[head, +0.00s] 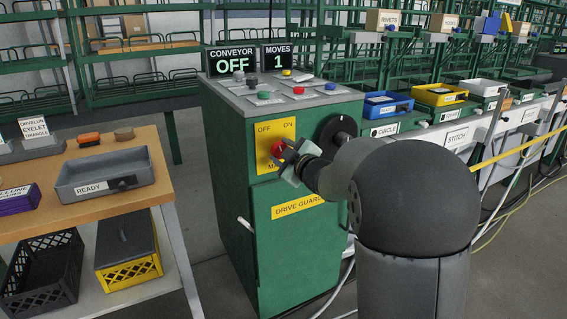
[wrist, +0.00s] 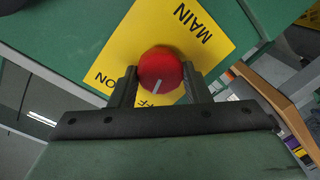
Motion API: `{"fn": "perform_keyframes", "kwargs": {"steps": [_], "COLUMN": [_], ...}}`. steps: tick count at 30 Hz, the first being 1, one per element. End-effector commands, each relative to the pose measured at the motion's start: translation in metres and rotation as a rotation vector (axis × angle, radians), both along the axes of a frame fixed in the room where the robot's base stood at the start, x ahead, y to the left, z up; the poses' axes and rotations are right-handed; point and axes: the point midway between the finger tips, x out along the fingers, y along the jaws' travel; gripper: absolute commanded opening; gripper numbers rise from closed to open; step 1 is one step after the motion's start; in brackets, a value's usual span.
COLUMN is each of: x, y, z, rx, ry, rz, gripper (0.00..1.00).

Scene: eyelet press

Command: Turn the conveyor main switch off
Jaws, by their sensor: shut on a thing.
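The main switch is a red round knob (head: 277,149) on a yellow plate (head: 263,132) lettered OFF and ON, on the green cabinet's front. In the wrist view the knob (wrist: 160,66) sits between my two dark fingers, and its pale pointer line points toward the partly hidden OFF lettering. My gripper (head: 287,158) is shut on the knob; it also shows in the wrist view (wrist: 158,88). The conveyor display (head: 230,62) on top of the cabinet reads OFF.
A MOVES display (head: 277,57) reads 1. Several push buttons stand on the cabinet top. A black dial (head: 338,133) is right of the switch, and a DRIVE GUARD label (head: 298,206) is below it. A wooden bench with a grey READY tray (head: 105,176) stands at left.

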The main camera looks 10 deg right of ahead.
Motion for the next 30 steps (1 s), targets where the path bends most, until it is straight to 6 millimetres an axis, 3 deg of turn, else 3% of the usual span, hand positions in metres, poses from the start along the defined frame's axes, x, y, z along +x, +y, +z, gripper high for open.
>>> {"fn": "perform_keyframes", "kwargs": {"steps": [13, 30], "x": [-0.0005, -0.0003], "y": [0.0010, 0.0013], "z": [-0.0034, -0.0015], "rx": [-0.289, -0.368], "ry": [-0.082, -0.103], "rz": [0.000, 0.001], "gripper": [0.20, 0.20]}}
